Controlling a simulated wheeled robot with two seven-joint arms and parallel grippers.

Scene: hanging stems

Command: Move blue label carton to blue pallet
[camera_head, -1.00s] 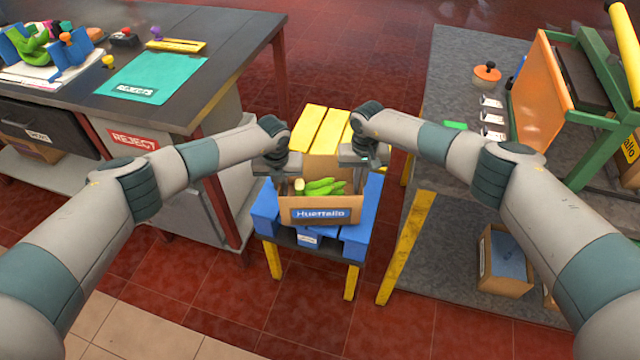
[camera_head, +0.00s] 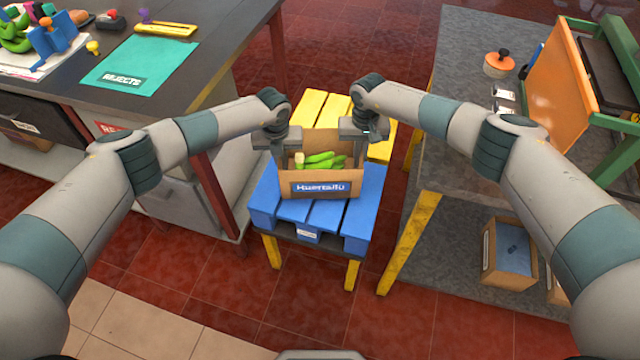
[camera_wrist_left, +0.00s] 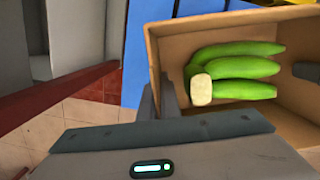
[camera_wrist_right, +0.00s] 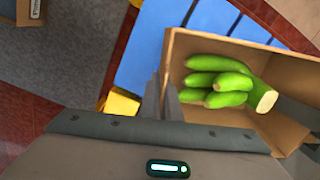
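The open brown carton with a blue label (camera_head: 320,187) holds green bananas (camera_head: 320,160). It is upright over the blue pallet (camera_head: 325,213), whose slats show in front of and beside it. I cannot tell whether its base touches the slats. My left gripper (camera_head: 279,150) is at the carton's left side wall; in the left wrist view its fingers (camera_wrist_left: 159,100) close around that wall's edge. My right gripper (camera_head: 360,140) is at the right side wall; in the right wrist view its fingers (camera_wrist_right: 163,98) pinch that wall. The carton's underside is hidden.
A yellow pallet (camera_head: 312,105) lies behind the blue one. A dark table with a teal rejects mat (camera_head: 140,68) stands left. A grey bench (camera_head: 465,60) with an orange-panelled machine (camera_head: 560,90) stands right, with a small carton (camera_head: 508,255) on its lower shelf.

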